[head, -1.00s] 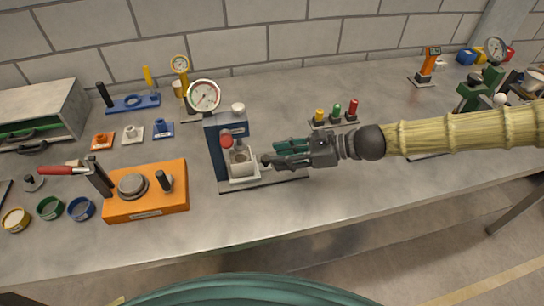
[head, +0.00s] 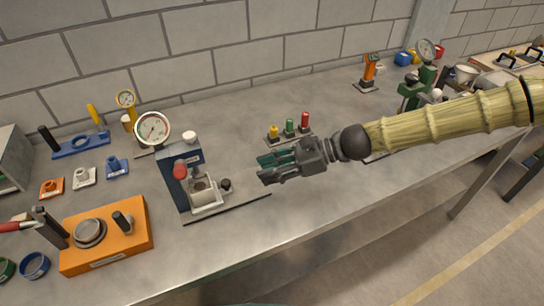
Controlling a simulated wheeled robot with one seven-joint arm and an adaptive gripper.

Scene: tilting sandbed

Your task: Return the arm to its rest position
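My arm (head: 450,112), wrapped in a straw-coloured ribbed cover, reaches in from the right in the head view. My gripper (head: 262,169) is above the middle of the grey bench (head: 330,205). Its teal and grey fingers point left and stand apart, with nothing seen between them. A blue press-like device (head: 180,172) with a dial gauge (head: 153,129) stands left of the gripper. Its dark knob (head: 225,185) is clear of the fingertips.
Yellow, green and red buttons (head: 289,128) stand just behind my gripper. An orange fixture (head: 105,236) lies at the front left. A green device (head: 415,92) stands beyond my arm. Bench surface in front of the gripper is bare.

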